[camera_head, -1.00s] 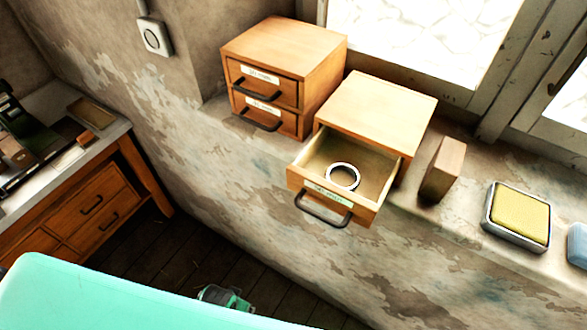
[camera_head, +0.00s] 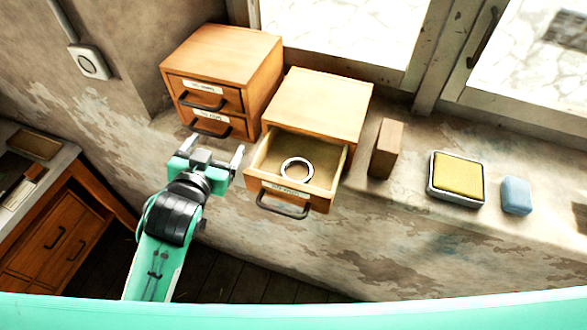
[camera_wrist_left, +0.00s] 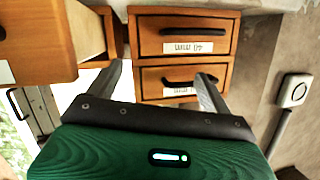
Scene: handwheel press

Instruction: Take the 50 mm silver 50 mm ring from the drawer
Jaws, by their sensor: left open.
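The silver ring (camera_head: 297,169) lies flat in the pulled-out drawer (camera_head: 323,175) of the right-hand wooden cabinet (camera_head: 316,103) in the head view. My left gripper (camera_head: 215,146) is open and empty, to the left of the open drawer and in front of the two-drawer cabinet. In the left wrist view its two fingers (camera_wrist_left: 160,88) stand apart, with the two-drawer cabinet (camera_wrist_left: 185,52) beyond them. The open drawer (camera_wrist_left: 38,42) shows at the upper left there. The ring is not visible in the wrist view. My right gripper is not in view.
The closed two-drawer cabinet (camera_head: 222,75) stands left of the open one on the sill. A wooden block (camera_head: 385,149), a yellow pad in a metal tin (camera_head: 458,178) and a blue block (camera_head: 516,196) lie to the right. A wall switch (camera_head: 90,62) is at upper left.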

